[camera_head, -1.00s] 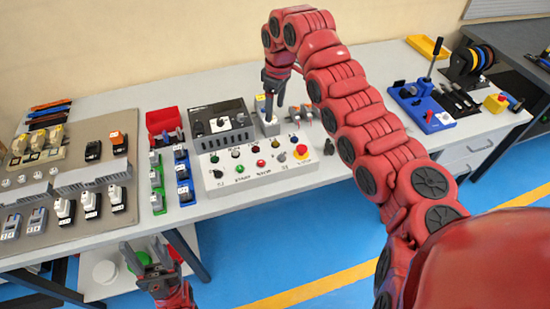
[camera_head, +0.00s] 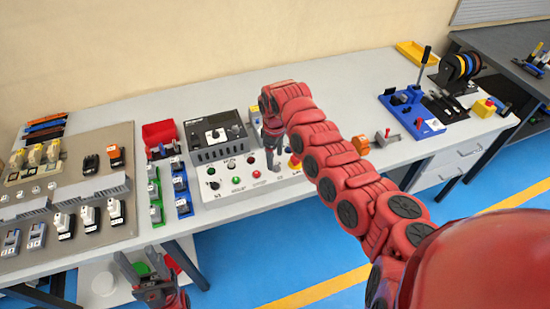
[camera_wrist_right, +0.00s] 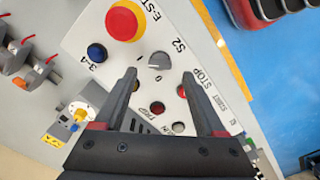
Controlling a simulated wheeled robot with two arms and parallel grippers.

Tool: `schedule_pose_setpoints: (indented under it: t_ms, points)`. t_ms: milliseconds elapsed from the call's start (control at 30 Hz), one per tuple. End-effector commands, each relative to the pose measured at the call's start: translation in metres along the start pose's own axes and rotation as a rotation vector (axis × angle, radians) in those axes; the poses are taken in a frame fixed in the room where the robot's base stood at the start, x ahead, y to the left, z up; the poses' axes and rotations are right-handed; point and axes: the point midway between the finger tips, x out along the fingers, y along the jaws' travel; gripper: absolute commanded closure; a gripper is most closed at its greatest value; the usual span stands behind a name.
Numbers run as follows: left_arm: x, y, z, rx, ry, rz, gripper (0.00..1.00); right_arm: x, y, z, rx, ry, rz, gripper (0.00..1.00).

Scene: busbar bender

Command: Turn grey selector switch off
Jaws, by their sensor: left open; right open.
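The grey selector switch (camera_wrist_right: 160,60) is a small round knob with a pale line, beside the marks "0" and "S2" on the white control panel (camera_head: 225,193). In the right wrist view it lies just beyond and between my right fingertips (camera_wrist_right: 160,77), which are open and empty. No contact shows. In the head view my right gripper (camera_head: 271,160) points down over the panel's right part, and the switch is hidden there. My left gripper (camera_head: 150,278) is open and empty, low in front of the table.
The red emergency stop button (camera_wrist_right: 125,20) and a blue button (camera_wrist_right: 96,53) sit close to the switch. Red buttons (camera_wrist_right: 179,127) lie near the fingers. A black control unit (camera_head: 215,135) stands behind the panel. A red bin (camera_head: 159,132) is to its left.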

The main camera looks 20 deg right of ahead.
Motion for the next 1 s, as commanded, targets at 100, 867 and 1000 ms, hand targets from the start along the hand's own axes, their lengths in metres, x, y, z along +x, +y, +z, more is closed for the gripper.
schedule_pose_setpoints:
  t_ms: [100,867,1000]
  points:
    - [0.006,0.000,-0.001,0.000,0.000,0.000,0.50,0.015,0.000,0.000,0.000,-0.002,-0.001,0.28]
    - [0.007,0.000,-0.001,0.000,0.000,0.000,0.50,0.029,0.001,0.000,0.001,0.001,0.001,0.85]
    - [0.007,0.000,-0.001,0.000,0.000,0.000,0.50,0.029,0.001,0.000,0.001,0.001,0.001,1.00]
